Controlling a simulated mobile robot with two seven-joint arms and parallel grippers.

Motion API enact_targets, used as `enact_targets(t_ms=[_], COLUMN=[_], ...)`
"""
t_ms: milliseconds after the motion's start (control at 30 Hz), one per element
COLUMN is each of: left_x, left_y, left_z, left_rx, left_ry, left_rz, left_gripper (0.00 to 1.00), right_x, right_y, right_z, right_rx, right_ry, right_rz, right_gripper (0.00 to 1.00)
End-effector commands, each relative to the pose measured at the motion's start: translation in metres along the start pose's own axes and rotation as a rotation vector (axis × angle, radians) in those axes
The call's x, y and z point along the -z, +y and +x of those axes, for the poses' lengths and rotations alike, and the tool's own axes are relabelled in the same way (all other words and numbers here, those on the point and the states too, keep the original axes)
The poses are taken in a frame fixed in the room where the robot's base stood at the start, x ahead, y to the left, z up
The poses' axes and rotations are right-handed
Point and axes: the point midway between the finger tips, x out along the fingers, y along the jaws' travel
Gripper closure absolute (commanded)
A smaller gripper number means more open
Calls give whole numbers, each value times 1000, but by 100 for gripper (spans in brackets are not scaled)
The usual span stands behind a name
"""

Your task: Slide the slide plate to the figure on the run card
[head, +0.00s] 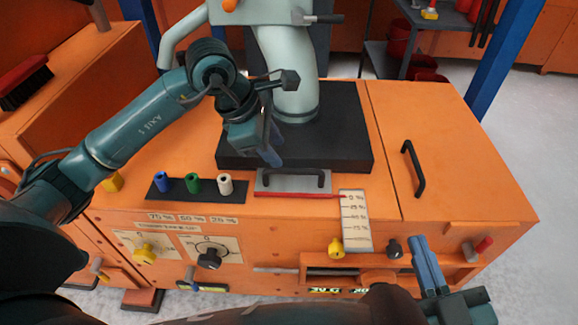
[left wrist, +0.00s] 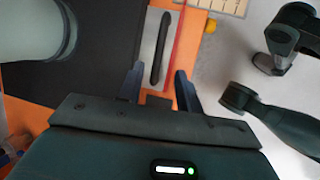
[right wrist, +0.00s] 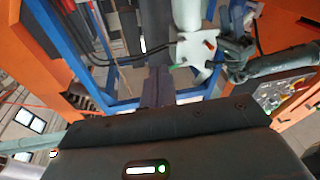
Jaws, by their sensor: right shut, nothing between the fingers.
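The grey slide plate (head: 262,183) with its dark bar handle (head: 293,182) lies in front of the black base block. Its red front edge (head: 300,195) lies near the top, 0 % end of the white percent scale (head: 355,222). My left gripper (head: 268,150) is open above the block, behind the handle. In the left wrist view the handle (left wrist: 160,48) shows beyond the gap between the open fingers (left wrist: 158,85), not between them. My right gripper (head: 428,262) is shut and empty at the front right of the orange bench. I cannot make out a run card.
Blue, green and white cylinders (head: 193,184) stand in a black strip above labels 75 %, 50 % and 20 %. Yellow and black knobs (head: 209,258) are on the front. A black handle (head: 413,168) stands up from the right lid. A pale green pipe (head: 287,70) rises behind.

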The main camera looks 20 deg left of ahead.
Motion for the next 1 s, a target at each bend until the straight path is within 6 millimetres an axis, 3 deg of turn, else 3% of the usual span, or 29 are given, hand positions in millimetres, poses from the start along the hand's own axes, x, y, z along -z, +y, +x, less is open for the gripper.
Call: enact_targets(t_ms=[33,200,400,767,1000], left_x=[1,1,0,0,0], left_y=[-2,-1,0,0,0], left_z=[15,47,68,72,72], left_rx=[5,4,1,0,0], left_ry=[-2,-2,-1,0,0], left_rz=[-1,-1,-1,0,0], left_gripper=[65,65,65,65,83], right_x=[-3,-4,-1,0,0], right_y=[-1,-2,-3,-3,-4], right_z=[0,1,3,3,3], right_rx=[1,5,8,9,10], right_ry=[6,19,34,32,33], right_rz=[8,35,54,62,60], right_gripper=[100,100,100,100,100])
